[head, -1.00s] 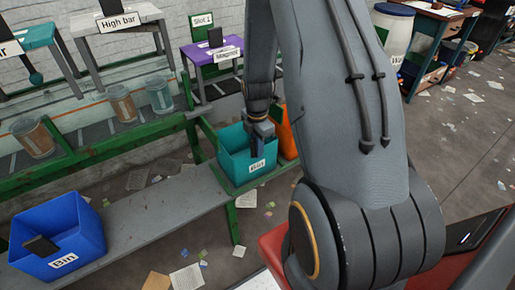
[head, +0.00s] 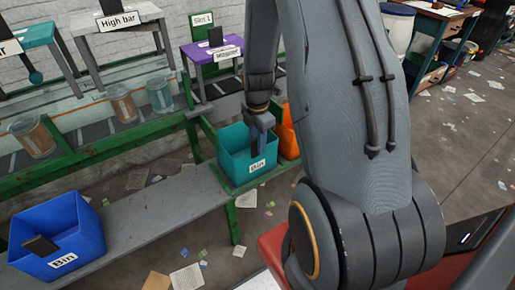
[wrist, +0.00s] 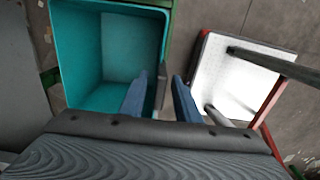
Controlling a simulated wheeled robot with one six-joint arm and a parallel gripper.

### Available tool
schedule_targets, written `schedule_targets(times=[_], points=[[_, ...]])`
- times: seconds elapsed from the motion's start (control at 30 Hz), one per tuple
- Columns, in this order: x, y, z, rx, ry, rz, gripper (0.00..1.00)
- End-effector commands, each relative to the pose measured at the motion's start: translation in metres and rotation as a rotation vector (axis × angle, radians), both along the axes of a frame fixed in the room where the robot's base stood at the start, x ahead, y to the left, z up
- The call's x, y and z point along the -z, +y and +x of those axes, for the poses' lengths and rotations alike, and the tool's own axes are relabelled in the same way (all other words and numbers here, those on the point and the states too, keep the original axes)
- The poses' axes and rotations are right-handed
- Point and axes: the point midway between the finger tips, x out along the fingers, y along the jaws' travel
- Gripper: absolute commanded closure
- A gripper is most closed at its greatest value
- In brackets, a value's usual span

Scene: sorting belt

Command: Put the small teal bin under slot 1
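The small teal bin (head: 232,166) stands upright at the right end of the grey bench, its label facing me. It also shows from above in the wrist view (wrist: 80,60), and looks empty. My gripper (head: 258,153) points down at the bin's near wall. In the wrist view my gripper (wrist: 160,88) has its two blue fingers apart, one over the bin's inside and one outside, with the wall edge between them. I cannot tell whether they touch the wall. The Slot 1 sign (head: 202,19) is at the back, above a purple-topped stand (head: 205,50).
A blue bin (head: 75,225) with a dark block stands at the left of the grey bench (head: 160,208). An orange bin (head: 288,140) is close on the teal bin's right. A green rail (head: 90,160) and several clear cups stand behind. Papers litter the floor.

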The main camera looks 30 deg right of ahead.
Motion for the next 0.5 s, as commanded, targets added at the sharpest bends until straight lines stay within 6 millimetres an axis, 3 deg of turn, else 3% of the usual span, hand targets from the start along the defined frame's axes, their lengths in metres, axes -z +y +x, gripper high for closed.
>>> schedule_targets(times=[0.3, 0.5], points=[[-0.062, -0.001, 0.001, 0.0, -0.004, -0.002, 0.71], [-0.086, 0.0, 0.001, 0.0, -0.001, -0.001, 0.71]])
